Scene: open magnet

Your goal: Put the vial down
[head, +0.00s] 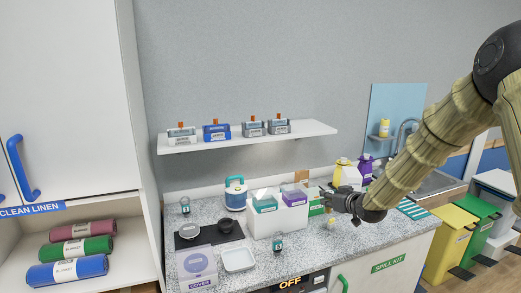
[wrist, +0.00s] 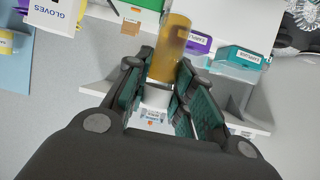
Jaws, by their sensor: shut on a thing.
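My gripper (head: 345,203) is at the end of the arm over the right part of the speckled counter (head: 300,253), beside the white box. In the wrist view, my gripper (wrist: 165,95) is shut on an amber vial (wrist: 170,48) with a white cap (wrist: 156,96), the fingers on both sides of it. In the head view the vial is mostly hidden by the gripper and too small to make out clearly. I cannot tell whether its lower end touches the counter.
A white box (head: 263,222) with teal and purple packs stands left of the gripper. A sink (head: 430,180) is at right.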

